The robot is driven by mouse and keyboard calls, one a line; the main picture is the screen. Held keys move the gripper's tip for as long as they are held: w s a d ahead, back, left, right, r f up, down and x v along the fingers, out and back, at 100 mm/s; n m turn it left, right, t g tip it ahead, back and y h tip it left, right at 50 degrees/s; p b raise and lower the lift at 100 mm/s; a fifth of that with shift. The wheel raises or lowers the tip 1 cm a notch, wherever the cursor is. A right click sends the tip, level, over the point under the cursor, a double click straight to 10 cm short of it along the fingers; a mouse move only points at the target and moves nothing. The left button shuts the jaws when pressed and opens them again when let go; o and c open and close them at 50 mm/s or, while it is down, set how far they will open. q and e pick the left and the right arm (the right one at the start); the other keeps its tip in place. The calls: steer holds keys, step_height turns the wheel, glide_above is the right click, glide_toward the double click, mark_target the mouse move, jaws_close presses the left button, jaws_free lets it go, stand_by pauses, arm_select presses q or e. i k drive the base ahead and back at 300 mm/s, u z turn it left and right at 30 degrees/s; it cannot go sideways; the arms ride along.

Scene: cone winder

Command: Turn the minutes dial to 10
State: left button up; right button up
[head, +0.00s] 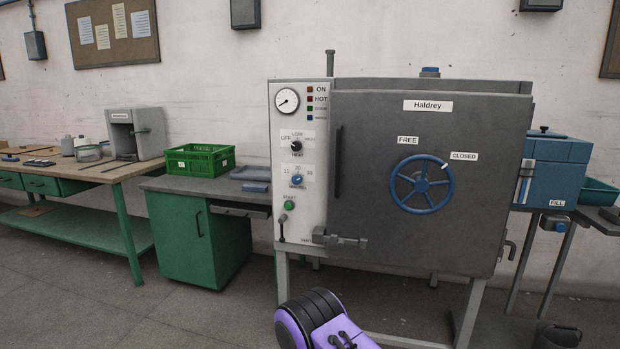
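The minutes dial (297,180) is a small blue knob on the white control panel (313,220) of the grey Haldrey cabinet. Small number labels sit to its left, above it and to its right; they are blurred. A pale mark shows on the knob, but I cannot tell exactly which number it points at. Neither gripper can be made out. A purple and black part of my own arm shows at the bottom centre, well below the dial and apart from it.
The black heat knob (296,146) is above the dial, and the green start button (289,205) is below it. The cabinet door (375,220) carries a blue handwheel (422,184). A green crate (200,160) stands on the bench at left. The floor before the panel is partly free.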

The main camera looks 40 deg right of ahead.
mark_target(296, 180)
steer(key=z, duration=0.6)
steer(key=i, duration=0.9)
steer(key=z, duration=0.85)
